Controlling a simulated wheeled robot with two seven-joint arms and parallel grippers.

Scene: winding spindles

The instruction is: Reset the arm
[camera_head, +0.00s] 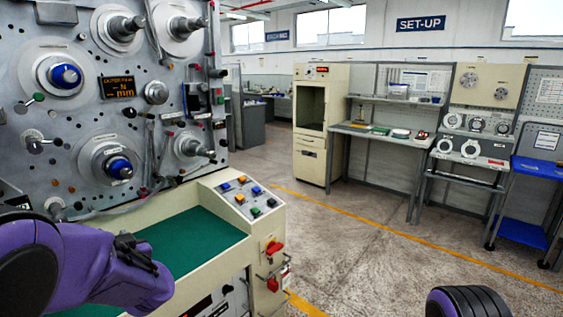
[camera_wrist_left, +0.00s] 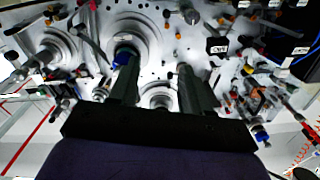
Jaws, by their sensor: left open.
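The winding machine's grey panel (camera_head: 150,110) stands at the left with several round spindles. One spindle with a blue hub (camera_head: 65,76) is at the upper left, and another blue hub (camera_head: 120,168) is lower down. My left gripper (camera_head: 137,250) is low in front of the panel, over the machine's green work surface (camera_head: 190,245). In the left wrist view my left gripper (camera_wrist_left: 158,78) has its two fingers apart and nothing held between them. A blue hub (camera_wrist_left: 124,57) shows behind the left finger's tip. My right gripper is not in view.
A control box with coloured buttons (camera_head: 246,197) and a red switch (camera_head: 273,249) edge the green surface. A beige cabinet (camera_head: 310,120), a grey workbench (camera_head: 385,135) and a blue cart (camera_head: 537,168) stand farther back. Open floor (camera_head: 360,240) lies between.

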